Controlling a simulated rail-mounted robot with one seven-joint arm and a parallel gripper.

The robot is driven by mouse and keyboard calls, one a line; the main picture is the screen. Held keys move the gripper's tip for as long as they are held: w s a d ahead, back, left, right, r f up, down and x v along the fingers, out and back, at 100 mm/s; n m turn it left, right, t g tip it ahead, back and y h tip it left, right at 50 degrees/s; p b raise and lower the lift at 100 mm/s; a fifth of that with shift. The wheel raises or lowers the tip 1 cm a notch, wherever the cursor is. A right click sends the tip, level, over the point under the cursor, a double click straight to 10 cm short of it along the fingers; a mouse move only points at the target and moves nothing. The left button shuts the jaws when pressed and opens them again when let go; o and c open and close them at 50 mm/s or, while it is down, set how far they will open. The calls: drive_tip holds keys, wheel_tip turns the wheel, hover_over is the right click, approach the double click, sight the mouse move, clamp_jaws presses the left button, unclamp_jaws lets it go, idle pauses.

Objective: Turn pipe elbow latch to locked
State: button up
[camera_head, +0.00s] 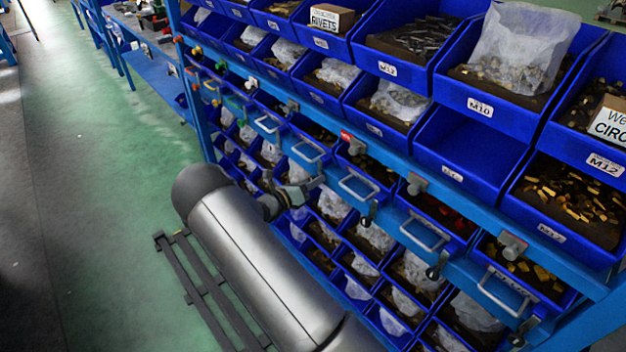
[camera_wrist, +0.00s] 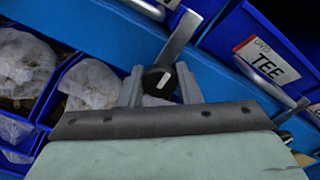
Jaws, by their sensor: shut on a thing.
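My gripper (camera_wrist: 159,82) is shut on a black round latch knob (camera_wrist: 157,84) with a white mark on its face. The knob sits between the two grey fingers on the blue rail, in the middle of the wrist view. A flat grey bar (camera_wrist: 180,38) rises up and right from behind the knob; I cannot tell if it is part of the latch. In the head view my gripper (camera_head: 308,187) reaches the rack front at mid-height, and the arm hides much of the contact. No label reading pipe elbow is legible.
A blue bin labelled TEE (camera_wrist: 267,61) is right of my gripper, with a metal drawer handle (camera_wrist: 283,96). Other handles (camera_head: 427,233) and black latch knobs (camera_head: 367,213) project along the rack. Bins with bagged parts fill it. The green floor (camera_head: 110,130) is open to the left.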

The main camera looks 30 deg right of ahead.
drive_tip(key=shift+w+r+n, duration=0.1)
drive_tip(key=shift+r+n, duration=0.1)
drive_tip(key=shift+n, duration=0.2)
drive_tip(key=o, duration=1)
drive_tip(key=shift+a, duration=0.1)
drive_tip(key=shift+c, duration=0.2)
drive_tip(key=shift+f, duration=0.1)
drive_tip(key=b+v, duration=0.2)
drive_tip(key=v, duration=1.5)
drive_tip(key=shift+a+b, duration=0.2)
drive_tip(key=shift+b, duration=0.15)
